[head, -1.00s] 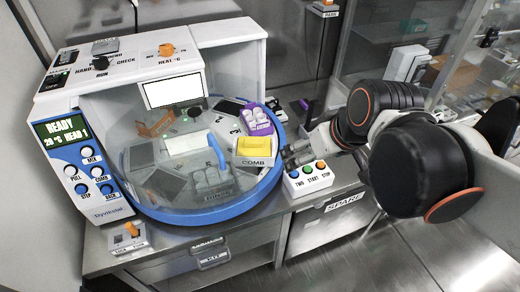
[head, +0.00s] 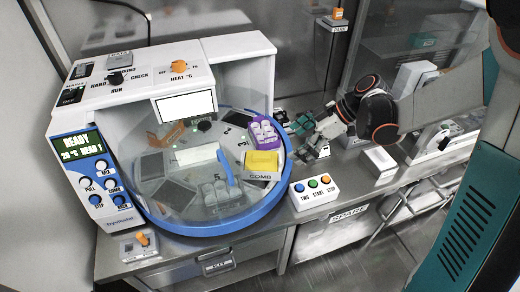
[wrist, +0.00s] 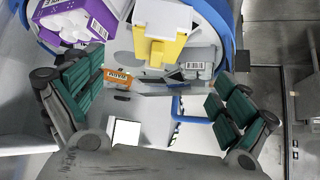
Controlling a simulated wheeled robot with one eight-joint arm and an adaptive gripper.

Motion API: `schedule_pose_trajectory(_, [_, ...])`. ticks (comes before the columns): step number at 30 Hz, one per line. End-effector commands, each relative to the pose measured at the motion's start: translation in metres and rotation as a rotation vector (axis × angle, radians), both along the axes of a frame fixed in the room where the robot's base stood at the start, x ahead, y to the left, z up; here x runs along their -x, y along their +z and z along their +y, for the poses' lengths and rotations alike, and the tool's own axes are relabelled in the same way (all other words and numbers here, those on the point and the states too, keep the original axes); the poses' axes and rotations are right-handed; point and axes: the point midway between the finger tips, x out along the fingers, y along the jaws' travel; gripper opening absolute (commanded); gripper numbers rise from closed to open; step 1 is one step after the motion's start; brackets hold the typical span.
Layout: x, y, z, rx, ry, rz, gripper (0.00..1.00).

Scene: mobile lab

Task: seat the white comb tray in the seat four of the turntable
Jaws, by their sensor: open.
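The turntable (head: 265,211) is a blue-rimmed disc, partly under a clear lid in the white machine. A yellow block (head: 262,161) sits at its right edge above a grey label reading COMB. In the wrist view, the yellow block (wrist: 158,48) has a white piece (wrist: 162,16) against it; I cannot tell whether this is the white comb tray. A purple tray (head: 262,131) with white tubes sits behind it.
A box with three buttons (head: 312,191) stands on the bench in front of my gripper. An orange-and-white labelled piece (wrist: 118,78) lies near the left finger. A white box (head: 415,76) stands at the right. A small orange switch (head: 142,240) sits at the front left.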

Motion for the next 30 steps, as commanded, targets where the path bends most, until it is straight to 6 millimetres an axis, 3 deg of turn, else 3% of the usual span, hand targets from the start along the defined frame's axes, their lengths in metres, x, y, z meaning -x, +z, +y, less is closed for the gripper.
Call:
schedule_pose_trajectory(7, [-0.006, -0.015, 0.007, -0.032, 0.069, -0.037, 0.95])
schedule_pose_trajectory(18, [-0.011, -0.061, 0.052, -0.031, 0.069, -0.037, 0.95])
schedule_pose_trajectory(30, [-0.014, -0.080, 0.073, -0.031, 0.067, -0.036, 0.95])
